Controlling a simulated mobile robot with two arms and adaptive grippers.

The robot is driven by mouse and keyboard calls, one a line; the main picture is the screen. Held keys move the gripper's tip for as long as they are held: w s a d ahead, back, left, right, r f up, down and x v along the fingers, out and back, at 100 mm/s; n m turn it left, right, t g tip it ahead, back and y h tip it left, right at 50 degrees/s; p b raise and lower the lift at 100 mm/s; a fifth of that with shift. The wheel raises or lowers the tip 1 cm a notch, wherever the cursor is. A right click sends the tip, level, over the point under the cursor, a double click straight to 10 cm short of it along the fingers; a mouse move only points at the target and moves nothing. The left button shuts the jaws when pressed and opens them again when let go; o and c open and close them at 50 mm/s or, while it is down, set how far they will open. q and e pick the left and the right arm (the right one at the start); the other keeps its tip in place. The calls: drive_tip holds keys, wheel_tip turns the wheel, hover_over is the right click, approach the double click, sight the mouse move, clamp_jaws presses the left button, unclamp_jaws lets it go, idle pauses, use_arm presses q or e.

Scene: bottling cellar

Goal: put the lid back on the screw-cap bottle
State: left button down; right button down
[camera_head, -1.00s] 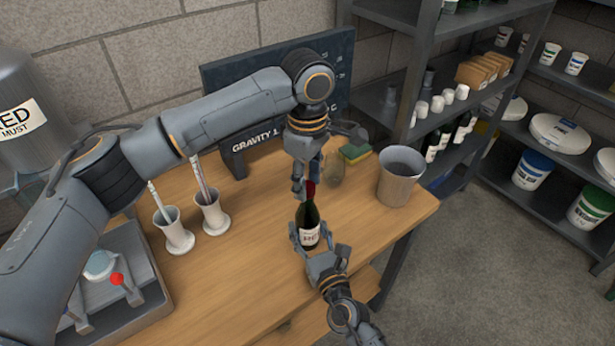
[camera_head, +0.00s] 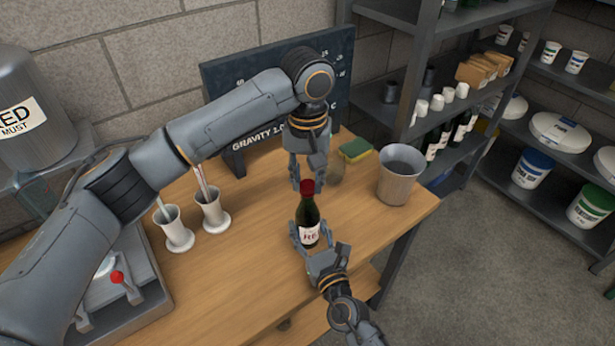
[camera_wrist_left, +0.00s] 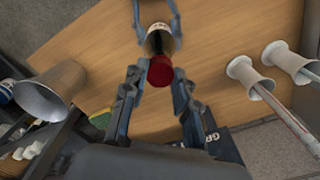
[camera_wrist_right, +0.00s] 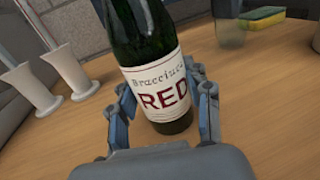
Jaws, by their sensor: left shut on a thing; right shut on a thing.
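The screw-cap bottle (camera_head: 309,222) is dark green with a white RED label and stands nearly upright over the wooden bench. My right gripper (camera_head: 308,240) is shut around its lower body; the right wrist view shows the bottle (camera_wrist_right: 155,60) between its fingers. The red lid (camera_head: 307,187) sits at the top of the neck, in line with the bottle. My left gripper (camera_head: 301,183) is above it, pointing down, shut on the lid. The left wrist view shows the lid (camera_wrist_left: 160,70) at its fingertips; whether its thread is engaged cannot be seen.
A grey bucket (camera_head: 400,176) stands at the bench's right end, near a sponge (camera_head: 355,151) and a glass (camera_head: 336,172). Two white cylinders (camera_head: 177,235) (camera_head: 213,215) with rods stand left of the bottle. A dark board (camera_head: 265,85) is behind.

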use_arm(q)
drive_tip(key=m, duration=1.5)
drive_tip(key=shift+m, duration=0.4)
drive_tip(key=m, duration=1.5)
drive_tip(key=shift+f, duration=0.1)
drive_tip(key=c, duration=1)
unclamp_jaws()
drive_tip(key=shift+c, duration=0.2)
